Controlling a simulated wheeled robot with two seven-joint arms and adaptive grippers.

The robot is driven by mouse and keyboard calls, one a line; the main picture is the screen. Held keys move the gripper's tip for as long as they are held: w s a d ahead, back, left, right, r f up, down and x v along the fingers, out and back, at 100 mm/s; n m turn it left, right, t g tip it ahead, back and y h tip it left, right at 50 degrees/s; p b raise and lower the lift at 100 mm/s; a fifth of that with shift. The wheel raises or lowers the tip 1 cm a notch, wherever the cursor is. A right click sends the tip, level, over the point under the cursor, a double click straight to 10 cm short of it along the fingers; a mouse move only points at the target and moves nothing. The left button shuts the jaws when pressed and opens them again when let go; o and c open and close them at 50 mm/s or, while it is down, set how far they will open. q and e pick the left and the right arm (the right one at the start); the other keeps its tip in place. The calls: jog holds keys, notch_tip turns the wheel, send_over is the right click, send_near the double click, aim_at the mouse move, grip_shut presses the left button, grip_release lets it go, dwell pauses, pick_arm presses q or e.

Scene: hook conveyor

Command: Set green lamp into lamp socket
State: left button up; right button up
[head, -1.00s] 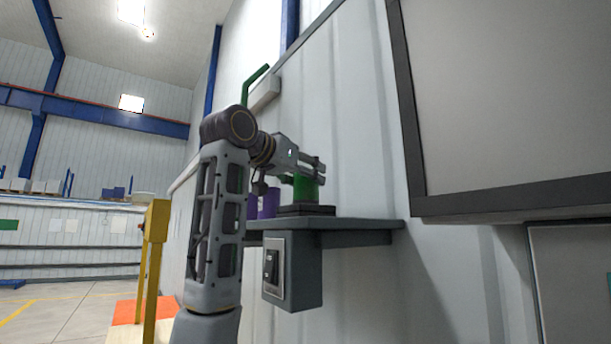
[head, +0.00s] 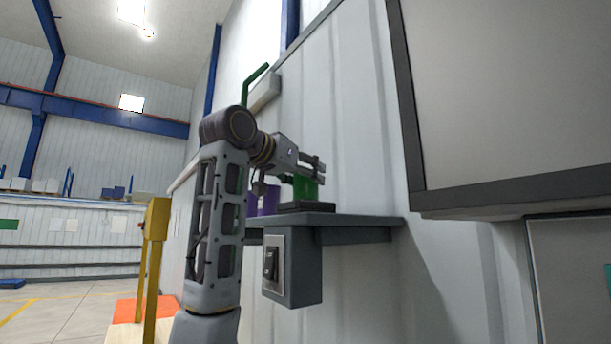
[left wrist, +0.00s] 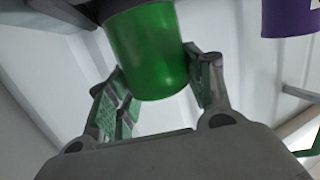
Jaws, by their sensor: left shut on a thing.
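The green lamp (head: 305,188) is a green cylinder standing at the dark, flat base (head: 307,206) on the grey wall shelf. I take this base for the lamp socket; whether the lamp is fully seated in it I cannot tell. My left gripper (head: 318,168) reaches in from the left at the lamp's upper part. In the left wrist view the lamp (left wrist: 150,50) lies between the two fingers of my left gripper (left wrist: 160,90), which are shut on it. A dark part shows at the lamp's far end there. My right gripper is not in view.
A purple cylinder (head: 266,198) stands on the shelf (head: 350,219) left of the lamp, and it also shows in the left wrist view (left wrist: 290,15). A switch box (head: 291,270) hangs under the shelf. A yellow post (head: 152,250) stands at left.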

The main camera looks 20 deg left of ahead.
pick_arm(q)
jog(key=shift+w+f, duration=0.1)
jog(key=shift+f, duration=0.1)
jog(key=o, duration=1.2)
jog(key=shift+c, duration=0.2)
jog(key=v, duration=1.2)
jog(key=shift+r, duration=0.15)
